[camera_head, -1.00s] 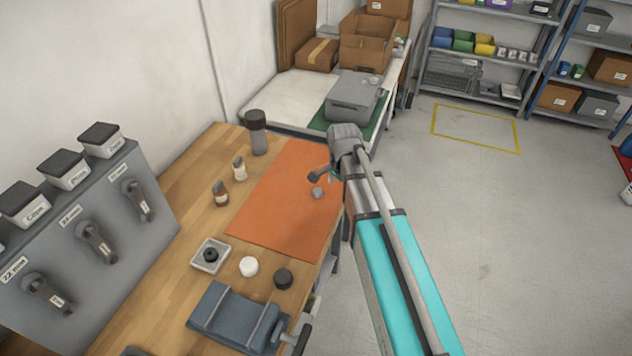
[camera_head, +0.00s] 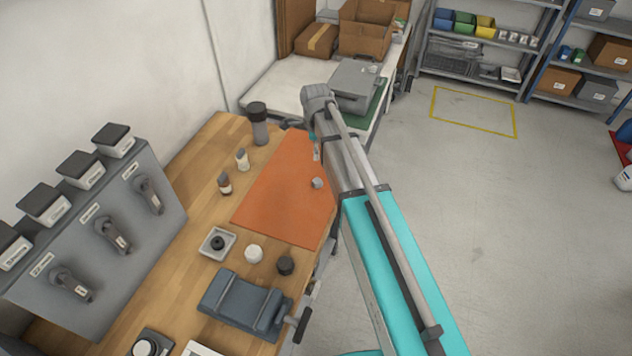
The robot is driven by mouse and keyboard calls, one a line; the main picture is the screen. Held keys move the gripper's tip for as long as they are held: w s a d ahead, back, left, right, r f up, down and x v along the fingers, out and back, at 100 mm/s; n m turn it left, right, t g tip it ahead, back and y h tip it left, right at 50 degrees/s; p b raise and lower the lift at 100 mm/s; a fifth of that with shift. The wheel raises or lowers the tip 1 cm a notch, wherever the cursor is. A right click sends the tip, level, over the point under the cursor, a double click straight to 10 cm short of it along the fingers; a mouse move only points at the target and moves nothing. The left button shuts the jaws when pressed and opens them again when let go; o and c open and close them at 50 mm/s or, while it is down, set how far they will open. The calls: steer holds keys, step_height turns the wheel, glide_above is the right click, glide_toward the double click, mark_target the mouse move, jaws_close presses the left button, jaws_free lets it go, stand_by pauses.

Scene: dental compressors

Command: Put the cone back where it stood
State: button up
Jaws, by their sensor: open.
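A small grey piece (camera_head: 317,183), which may be the cone, rests on the orange mat (camera_head: 277,200) near its right edge. It is too small for me to be sure of its shape. My gripper (camera_head: 316,152) is open, above the far right part of the mat, just beyond the grey piece in the picture. My wrist and arm cover most of it, and the fingertips are hard to make out. I see nothing held in it.
Left of the mat stand a dark-capped grinder (camera_head: 258,125) and two small bottles (camera_head: 242,159). Nearer are a square tray (camera_head: 208,250), a white disc (camera_head: 253,254), a black knob (camera_head: 285,266) and a grey vise (camera_head: 243,303). A grey rack (camera_head: 60,300) with handled tools stands left.

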steer(key=shift+f, duration=0.1)
steer(key=b, duration=0.9)
glide_above(317, 180)
steer(key=f, duration=0.8)
steer(key=shift+w+a+f, duration=0.2)
steer(key=shift+w, duration=0.05)
steer(key=shift+f, duration=0.15)
steer(key=f+b, duration=0.3)
steer(key=shift+s+d, duration=0.2)
steer(key=shift+f+b, duration=0.9)
steer(key=shift+f, duration=0.05)
jaws_close()
steer(key=shift+r, duration=0.1)
